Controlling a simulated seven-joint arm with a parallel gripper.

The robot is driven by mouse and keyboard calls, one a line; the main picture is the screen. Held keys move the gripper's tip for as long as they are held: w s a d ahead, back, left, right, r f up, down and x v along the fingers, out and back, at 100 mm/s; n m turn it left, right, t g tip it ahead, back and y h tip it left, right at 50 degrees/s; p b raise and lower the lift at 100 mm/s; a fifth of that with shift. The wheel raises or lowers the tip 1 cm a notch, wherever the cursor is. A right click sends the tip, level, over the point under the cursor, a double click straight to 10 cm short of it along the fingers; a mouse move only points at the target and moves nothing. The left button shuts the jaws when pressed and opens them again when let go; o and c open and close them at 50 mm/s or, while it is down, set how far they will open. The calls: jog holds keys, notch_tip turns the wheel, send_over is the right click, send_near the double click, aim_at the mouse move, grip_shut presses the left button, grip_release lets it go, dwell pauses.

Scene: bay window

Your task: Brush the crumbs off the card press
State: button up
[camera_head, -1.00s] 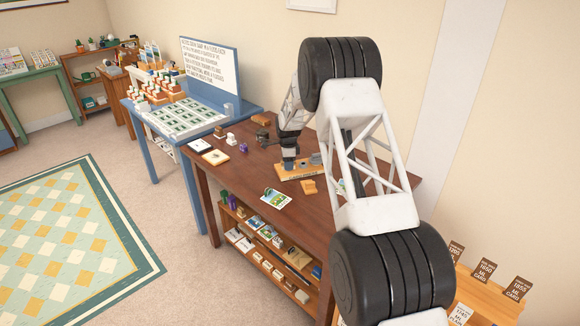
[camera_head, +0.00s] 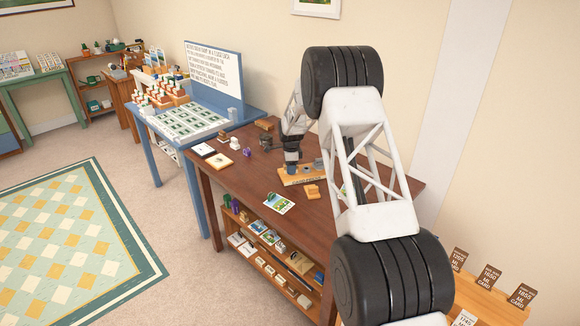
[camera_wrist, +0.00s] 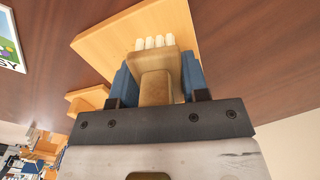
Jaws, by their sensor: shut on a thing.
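The card press (camera_head: 290,180) is a low wooden board with grey parts on the dark brown table. My gripper (camera_head: 292,163) is over its back edge in the head view. In the wrist view, the blue fingers of my gripper (camera_wrist: 158,82) are shut on a small wooden brush (camera_wrist: 156,62) with white bristles. The bristles lie over a light wooden board (camera_wrist: 105,48), seemingly the press; I cannot tell whether they touch it. No crumbs can be made out. The far side of the press is partly hidden behind my arm.
A picture card (camera_head: 278,203) and a small wooden block (camera_head: 312,191) lie in front of the press on the table (camera_head: 240,180). Small items and two flat pads (camera_head: 219,161) are at the left. A blue stand (camera_head: 232,116) adjoins. The front left tabletop is clear.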

aim_at(295, 178)
jog(key=shift+s+d, duration=0.25)
jog(key=shift+s, duration=0.55)
jog(key=shift+s+d, duration=0.3)
jog(key=shift+s, duration=0.55)
jog(key=shift+s+d, duration=0.25)
jog(key=shift+s, duration=0.55)
notch_tip(295, 178, up, 8)
jog(key=shift+s+a, duration=0.1)
